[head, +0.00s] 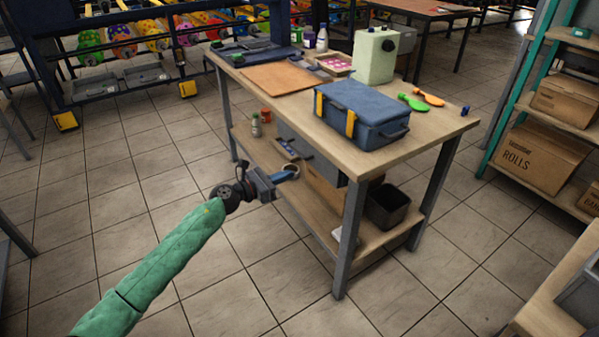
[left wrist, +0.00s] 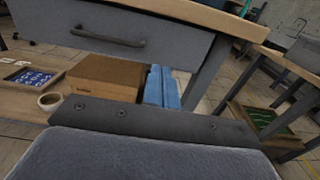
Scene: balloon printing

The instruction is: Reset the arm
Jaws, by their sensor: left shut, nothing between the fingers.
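My left arm, in a green sleeve, reaches in from the lower left in the head view. Its gripper (head: 280,178) is in front of the workbench's near left side, below the tabletop. The gripper is shut and empty. In the left wrist view, a drawer with a dark handle (left wrist: 108,38) is ahead, with the lower shelf beneath it. The fingertips cannot be made out clearly there. My right gripper is not in view.
The workbench tabletop (head: 440,120) holds a blue case (head: 360,112), a pale green machine (head: 375,55) and paddles. Its lower shelf holds a cardboard box (left wrist: 105,75), a tape roll (left wrist: 50,101) and a black bin (head: 388,207). Tiled floor (head: 90,215) lies clear to the left.

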